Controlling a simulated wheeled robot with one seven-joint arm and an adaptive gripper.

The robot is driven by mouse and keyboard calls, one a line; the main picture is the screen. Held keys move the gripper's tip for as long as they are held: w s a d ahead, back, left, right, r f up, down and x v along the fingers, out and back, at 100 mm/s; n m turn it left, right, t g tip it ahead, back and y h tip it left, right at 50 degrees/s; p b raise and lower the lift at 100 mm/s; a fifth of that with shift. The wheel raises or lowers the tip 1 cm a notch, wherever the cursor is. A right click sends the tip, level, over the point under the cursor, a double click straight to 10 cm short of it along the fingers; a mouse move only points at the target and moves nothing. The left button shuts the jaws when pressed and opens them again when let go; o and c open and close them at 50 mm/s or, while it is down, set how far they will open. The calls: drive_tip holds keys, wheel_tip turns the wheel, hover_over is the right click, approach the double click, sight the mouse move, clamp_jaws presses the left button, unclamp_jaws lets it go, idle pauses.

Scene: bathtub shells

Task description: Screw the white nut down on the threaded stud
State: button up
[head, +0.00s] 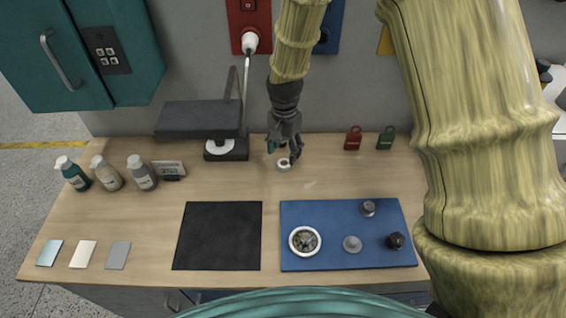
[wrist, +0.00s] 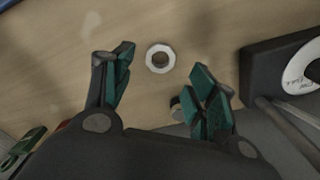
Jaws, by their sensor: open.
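The white nut (head: 284,164) lies flat on the wooden bench, just in front of my gripper (head: 283,152). In the wrist view the nut (wrist: 160,58) is a faceted white ring with bare wood showing through its hole. My gripper (wrist: 161,64) is open and empty, its teal-padded fingers on either side of the nut in that view and apart from it. A small dark cylinder with a pale top (wrist: 178,108) is partly hidden by the right finger; I cannot tell whether it is the threaded stud. I cannot clearly make out the stud.
Red (head: 353,138) and green (head: 386,138) padlock-shaped items stand right. A blue mat (head: 325,215) holds a bowl and small parts; a black mat (head: 217,237) is empty. Bottles (head: 142,174) stand left.

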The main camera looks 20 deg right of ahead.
sight(285, 165)
drive_tip(key=shift+s+p, duration=0.3)
drive_tip(key=shift+s, duration=0.15)
drive_tip(key=f+p, duration=0.1)
drive_tip(key=w+f, duration=0.1)
drive_tip(key=f, duration=0.1)
drive_tip(key=shift+w+d+f+p, duration=0.1)
drive_tip(key=shift+d+f+p, duration=0.1)
drive_tip(key=shift+p, duration=0.15)
drive_tip(key=shift+s+a+f, duration=0.1)
drive_tip(key=shift+s+f, duration=0.1)
drive_tip(key=shift+f, duration=0.25)
drive_tip(key=shift+w+f, duration=0.15)
drive_tip(key=shift+f, duration=0.15)
drive_tip(key=c, duration=0.9)
